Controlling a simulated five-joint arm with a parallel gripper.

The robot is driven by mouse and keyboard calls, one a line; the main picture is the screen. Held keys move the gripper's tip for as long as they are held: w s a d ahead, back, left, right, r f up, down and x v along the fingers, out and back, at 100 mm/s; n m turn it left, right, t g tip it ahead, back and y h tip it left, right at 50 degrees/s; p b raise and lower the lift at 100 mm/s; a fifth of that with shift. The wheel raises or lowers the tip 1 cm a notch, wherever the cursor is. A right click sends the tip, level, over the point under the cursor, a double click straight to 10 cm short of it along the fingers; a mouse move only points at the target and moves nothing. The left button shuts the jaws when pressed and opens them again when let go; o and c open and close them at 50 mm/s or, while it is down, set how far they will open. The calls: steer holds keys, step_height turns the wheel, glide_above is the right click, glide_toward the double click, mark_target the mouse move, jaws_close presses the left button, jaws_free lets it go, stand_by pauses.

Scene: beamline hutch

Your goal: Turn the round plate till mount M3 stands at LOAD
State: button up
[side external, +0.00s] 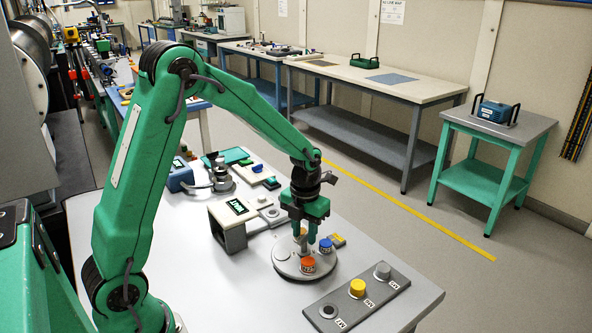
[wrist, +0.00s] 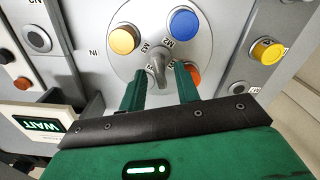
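The round grey plate (wrist: 205,48) carries a yellow mount (wrist: 124,39) beside the M3 label, a blue mount (wrist: 184,22) beside M2, and an orange mount (wrist: 192,75) partly behind a finger. A grey handle (wrist: 157,65) rises from the plate's middle. My gripper (wrist: 160,80) points down with its two fingers apart, one on each side of the handle, with gaps showing. In the side view my gripper (side external: 301,232) is over the plate (side external: 288,263); the orange mount (side external: 308,265) and blue mount (side external: 325,245) show there. I cannot read a LOAD mark.
A display box (side external: 237,207) stands left of the plate; its screen reads WAIT in the wrist view (wrist: 45,125). A grey strip (side external: 340,299) with black, yellow and grey round pieces lies at the front right. The bench's front left is clear.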

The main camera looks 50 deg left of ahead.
mark_target(304, 236)
steer(key=shift+r, duration=0.15)
steer(key=shift+r, duration=3.8)
